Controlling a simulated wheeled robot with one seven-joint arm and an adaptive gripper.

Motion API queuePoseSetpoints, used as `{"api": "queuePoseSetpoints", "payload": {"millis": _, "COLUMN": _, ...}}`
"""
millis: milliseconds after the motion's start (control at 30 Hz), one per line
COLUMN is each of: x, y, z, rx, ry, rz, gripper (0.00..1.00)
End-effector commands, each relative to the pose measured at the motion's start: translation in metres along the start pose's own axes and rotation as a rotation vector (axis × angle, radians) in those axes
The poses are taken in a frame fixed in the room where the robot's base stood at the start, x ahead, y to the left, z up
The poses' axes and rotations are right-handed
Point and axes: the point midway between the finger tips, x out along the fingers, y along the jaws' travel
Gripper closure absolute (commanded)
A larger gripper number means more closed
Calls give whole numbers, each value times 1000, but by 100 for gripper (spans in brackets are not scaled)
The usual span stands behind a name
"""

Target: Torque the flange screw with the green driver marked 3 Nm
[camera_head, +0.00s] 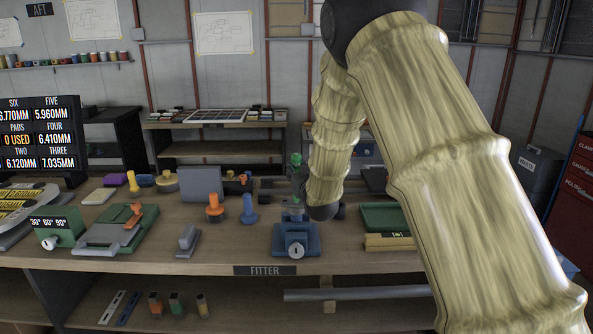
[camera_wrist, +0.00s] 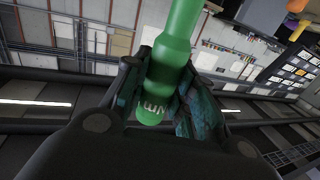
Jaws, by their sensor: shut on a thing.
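The green driver (camera_wrist: 174,60) is held between the fingers of my gripper (camera_wrist: 160,100) in the wrist view. Part of a white marking with "NM" shows near its rounded end; the number is not readable. In the head view, the driver's green top (camera_head: 296,160) rises just above my gripper (camera_head: 298,190), which is partly hidden by my covered arm. My gripper is over a blue fixture (camera_head: 296,240) with a round white dial at the front of the bench. The driver's tip and the flange screw cannot be made out. Whether they touch cannot be told.
The workbench (camera_head: 350,262) is crowded. An orange knobbed piece (camera_head: 215,208) and a blue one (camera_head: 249,211) stand left of the fixture. A green tray (camera_head: 386,218) lies to its right. A green block marked with angles (camera_head: 58,230) is far left.

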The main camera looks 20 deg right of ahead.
Motion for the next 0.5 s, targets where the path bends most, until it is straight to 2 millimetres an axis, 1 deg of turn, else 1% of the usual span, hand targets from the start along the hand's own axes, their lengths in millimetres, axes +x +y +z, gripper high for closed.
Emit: {"api": "queuePoseSetpoints", "payload": {"millis": 500, "x": 0, "y": 0, "z": -30, "rx": 0, "ry": 3, "rz": 0, "gripper": 100}}
